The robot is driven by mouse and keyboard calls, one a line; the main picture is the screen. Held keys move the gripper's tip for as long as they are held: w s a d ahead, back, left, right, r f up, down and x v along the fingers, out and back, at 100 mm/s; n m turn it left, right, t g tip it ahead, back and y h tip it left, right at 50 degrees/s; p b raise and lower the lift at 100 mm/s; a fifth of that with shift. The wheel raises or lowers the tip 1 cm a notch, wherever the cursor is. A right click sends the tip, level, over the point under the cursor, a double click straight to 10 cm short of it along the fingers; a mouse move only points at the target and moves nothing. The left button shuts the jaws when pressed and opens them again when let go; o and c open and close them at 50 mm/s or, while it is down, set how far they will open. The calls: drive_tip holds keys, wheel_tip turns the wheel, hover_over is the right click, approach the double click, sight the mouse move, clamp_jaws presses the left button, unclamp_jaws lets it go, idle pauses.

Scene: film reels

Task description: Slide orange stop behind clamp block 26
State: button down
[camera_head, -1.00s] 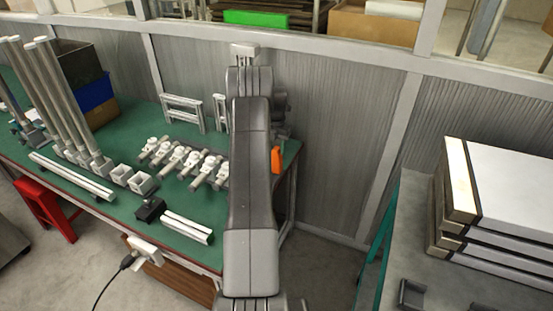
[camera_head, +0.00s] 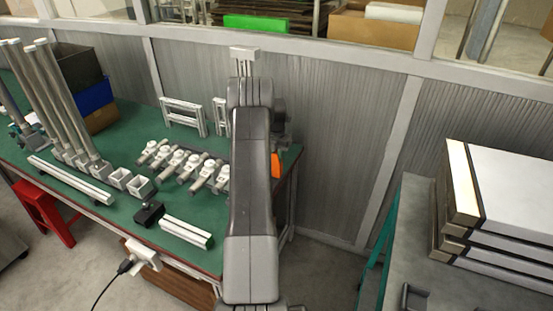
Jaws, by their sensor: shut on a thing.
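The orange stop (camera_head: 276,165) shows as a small upright orange piece at the right end of the green bench, partly hidden by my arm. My gripper (camera_head: 280,145) is just above it, mostly hidden behind my forearm, and is shut on the stop. Several grey clamp blocks with white tops (camera_head: 183,166) stand in a slanting row on the bench, left of my arm. No numbers can be read, so I cannot tell which one is block 26. Whether the stop touches the bench cannot be seen.
The green bench (camera_head: 110,212) holds upright grey posts (camera_head: 70,110) at left, white frames (camera_head: 184,117) at the back and pale rails (camera_head: 186,232) in front. A ribbed wall (camera_head: 330,140) closes the back. A grey table with stacked panels (camera_head: 510,195) stands at right.

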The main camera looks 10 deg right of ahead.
drive_tip(key=w+a, duration=1.1)
drive_tip(key=a, duration=0.5)
drive_tip(key=shift+w+a, duration=0.15)
drive_tip(key=shift+a, duration=0.15)
idle(0.9)
drive_tip(key=shift+a+r, duration=0.1)
